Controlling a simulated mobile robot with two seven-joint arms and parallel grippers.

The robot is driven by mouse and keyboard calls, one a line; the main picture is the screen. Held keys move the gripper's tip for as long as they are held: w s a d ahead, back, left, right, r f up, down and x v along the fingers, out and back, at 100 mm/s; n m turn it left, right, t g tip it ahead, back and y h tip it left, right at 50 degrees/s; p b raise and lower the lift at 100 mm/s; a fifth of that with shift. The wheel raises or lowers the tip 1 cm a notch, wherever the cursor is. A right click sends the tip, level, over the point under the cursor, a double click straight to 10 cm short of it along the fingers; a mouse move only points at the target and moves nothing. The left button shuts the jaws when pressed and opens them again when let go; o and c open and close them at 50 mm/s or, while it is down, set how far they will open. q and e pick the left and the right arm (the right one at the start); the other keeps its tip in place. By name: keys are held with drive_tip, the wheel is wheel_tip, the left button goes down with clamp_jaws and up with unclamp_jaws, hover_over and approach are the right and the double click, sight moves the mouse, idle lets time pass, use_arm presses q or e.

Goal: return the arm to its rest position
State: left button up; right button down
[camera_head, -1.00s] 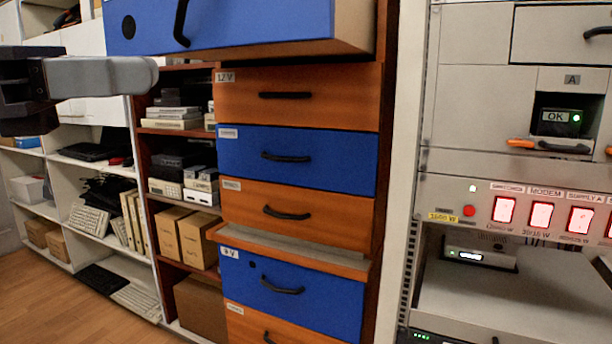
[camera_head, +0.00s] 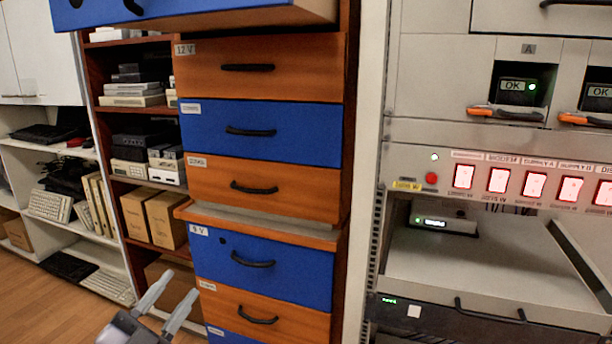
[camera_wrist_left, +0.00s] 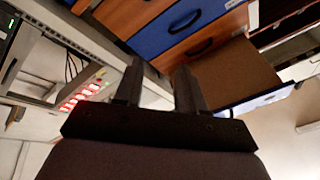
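My left gripper (camera_head: 168,298) shows at the bottom of the head view, left of the drawer cabinet, with its two grey fingers pointing up and apart. In the left wrist view my left gripper (camera_wrist_left: 158,82) also has its dark fingers spread, with nothing between them. It is open and empty. The rest of the left arm is out of the head view. My right gripper is in neither view.
A blue top drawer (camera_head: 200,20) sticks out of the cabinet of orange and blue drawers. A rack with red-lit switches (camera_head: 533,186) stands at the right, with a shelf (camera_head: 500,262) out below. Shelves with boxes (camera_head: 165,218) stand at the left.

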use_arm(q)
drive_tip(key=s+f+n+g+y, duration=0.2)
drive_tip(key=s+f+n+y, duration=0.15)
drive_tip(key=f, duration=0.55)
drive_tip(key=s+f+n+g+y, duration=0.2)
drive_tip(key=s+f+n, duration=0.15)
drive_tip(key=f, duration=0.45)
drive_tip(key=s+d+f+n+g, duration=0.1)
drive_tip(key=s+f+n+g, duration=0.45)
drive_tip(key=s+f, duration=0.7)
wheel_tip(320, 180, up, 12)
drive_tip(key=a+p, duration=0.1)
drive_tip(key=p, duration=1.3)
drive_tip(key=shift+w+m+y, duration=0.2)
drive_tip(key=shift+m+y, duration=0.25)
drive_tip(key=shift+a+f, duration=0.1)
drive_tip(key=shift+f, duration=0.05)
